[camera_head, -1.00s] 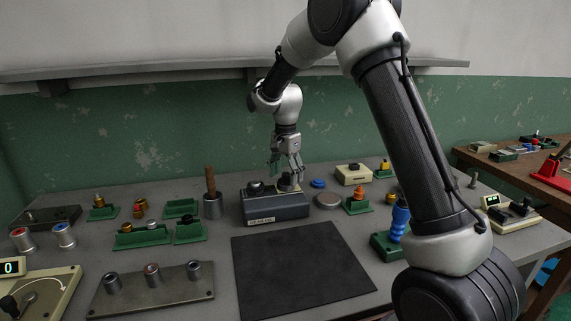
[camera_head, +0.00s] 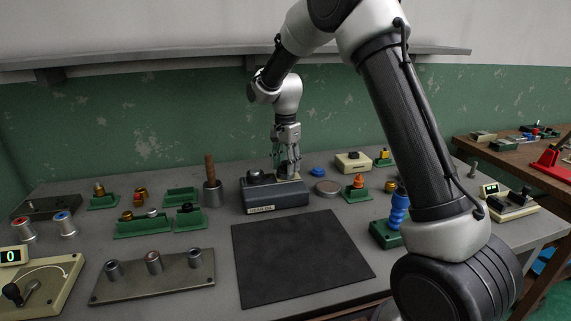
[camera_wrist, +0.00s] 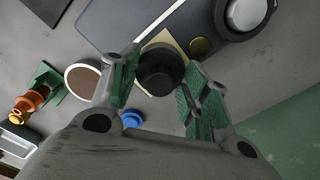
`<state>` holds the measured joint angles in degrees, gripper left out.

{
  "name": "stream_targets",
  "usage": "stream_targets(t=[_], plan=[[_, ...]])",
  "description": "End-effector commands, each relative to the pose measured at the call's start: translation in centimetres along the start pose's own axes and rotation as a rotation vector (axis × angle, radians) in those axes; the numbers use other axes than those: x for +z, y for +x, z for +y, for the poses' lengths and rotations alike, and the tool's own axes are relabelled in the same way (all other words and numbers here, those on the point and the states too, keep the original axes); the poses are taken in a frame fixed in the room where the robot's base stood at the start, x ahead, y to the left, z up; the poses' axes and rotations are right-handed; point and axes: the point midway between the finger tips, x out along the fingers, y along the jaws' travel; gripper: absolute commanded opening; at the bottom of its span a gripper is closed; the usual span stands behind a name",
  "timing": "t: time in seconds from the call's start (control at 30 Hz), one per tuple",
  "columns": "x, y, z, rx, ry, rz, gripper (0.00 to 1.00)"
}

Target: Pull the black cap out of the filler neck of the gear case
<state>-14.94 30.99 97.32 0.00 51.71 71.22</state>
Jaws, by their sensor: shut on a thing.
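The gear case (camera_head: 262,199) is a dark grey box with a label on its front, at the back middle of the bench. Its top also shows in the wrist view (camera_wrist: 120,22). The black cap (camera_wrist: 160,70) is round and sits between my green finger pads, over a pale square plate on the case. My gripper (camera_head: 287,171) points down at the case's right end and is shut on the cap. In the head view the fingers mostly hide the cap. The filler neck is hidden under it, and I cannot tell how deep the cap sits.
A wooden-handled tool in a cup (camera_head: 212,190) stands left. The black mat (camera_head: 300,258) in front is clear.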

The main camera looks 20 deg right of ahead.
Motion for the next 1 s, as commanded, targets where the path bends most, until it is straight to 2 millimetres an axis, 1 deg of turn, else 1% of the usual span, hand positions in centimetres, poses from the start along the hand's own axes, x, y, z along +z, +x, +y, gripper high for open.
stream_targets(t=[1.0], plan=[[0.0, -1.2, 0.0, -0.001, 0.0, 0.0, 0.2]])
